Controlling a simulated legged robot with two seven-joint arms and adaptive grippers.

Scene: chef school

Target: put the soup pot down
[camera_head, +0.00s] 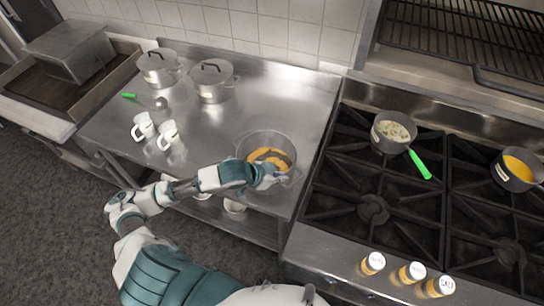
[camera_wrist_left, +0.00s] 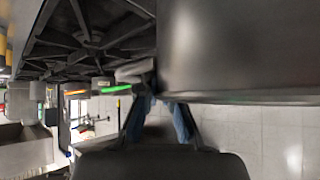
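The soup pot (camera_head: 243,143) is a large, see-through-looking grey pot with orange-yellow pieces inside. In the head view it is upright at the right end of the steel counter (camera_head: 225,115), beside the stove. I cannot tell whether its base touches the counter. My left gripper (camera_head: 272,178) is at the near right side of the pot. In the left wrist view the pot's grey wall (camera_wrist_left: 235,45) fills the upper right, and the gripper's fingers (camera_wrist_left: 160,108) close in at its edge, seemingly on a handle. The contact is partly hidden. My right gripper is not in view.
The stove (camera_head: 372,210) holds a small pan (camera_head: 392,143) with a green handle and an orange-filled pot (camera_head: 517,168). Several spice jars stand on its front edge. Two lidded pots, a ladle (camera_head: 158,102) and two white mugs (camera_head: 168,134) stand left. The counter's middle is clear.

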